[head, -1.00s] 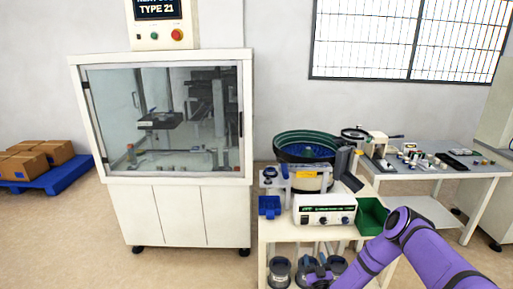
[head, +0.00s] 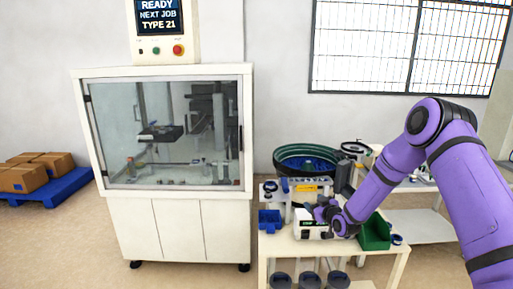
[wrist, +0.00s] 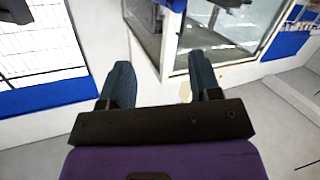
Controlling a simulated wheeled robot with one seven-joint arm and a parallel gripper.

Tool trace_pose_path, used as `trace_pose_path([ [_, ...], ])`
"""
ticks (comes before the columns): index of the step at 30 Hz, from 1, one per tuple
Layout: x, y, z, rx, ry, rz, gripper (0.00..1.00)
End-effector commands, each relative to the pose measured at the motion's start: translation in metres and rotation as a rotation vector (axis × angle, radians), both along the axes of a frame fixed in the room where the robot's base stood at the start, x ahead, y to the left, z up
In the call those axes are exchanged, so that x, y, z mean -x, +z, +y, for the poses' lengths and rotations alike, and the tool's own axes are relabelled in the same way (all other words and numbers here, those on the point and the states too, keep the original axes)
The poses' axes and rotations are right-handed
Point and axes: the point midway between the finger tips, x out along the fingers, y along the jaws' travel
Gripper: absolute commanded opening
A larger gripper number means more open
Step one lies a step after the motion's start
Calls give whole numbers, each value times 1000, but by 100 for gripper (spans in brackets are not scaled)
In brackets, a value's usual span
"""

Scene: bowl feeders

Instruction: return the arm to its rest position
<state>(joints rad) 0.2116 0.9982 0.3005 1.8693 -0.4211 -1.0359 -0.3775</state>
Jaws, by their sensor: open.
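My purple arm (head: 455,170) reaches in from the right side of the head view, its elbow raised. My gripper (head: 315,212) is in front of the feeder's white control box (head: 311,226), above the cream cart, and hides part of the box. In the wrist view my gripper (wrist: 160,85) has its two dark fingers spread wide apart with nothing between them. The wrist view looks past the fingers toward the glazed machine cabinet (wrist: 215,30).
A green-rimmed bowl feeder (head: 308,160) stands on the cart (head: 290,245), with a blue bin (head: 270,219) and a green bin (head: 375,235). The glazed cabinet (head: 180,225) stands left. Boxes on a blue pallet (head: 60,190) lie far left. Floor between cabinet and cart is clear.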

Motion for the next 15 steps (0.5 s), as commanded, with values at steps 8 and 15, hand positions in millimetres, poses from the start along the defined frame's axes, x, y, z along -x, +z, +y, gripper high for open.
trace_pose_path([
  [8, 16, 89, -10, 100, -24, 127, 57],
  [15, 49, 158, -22, 163, -79, 242, 57],
])
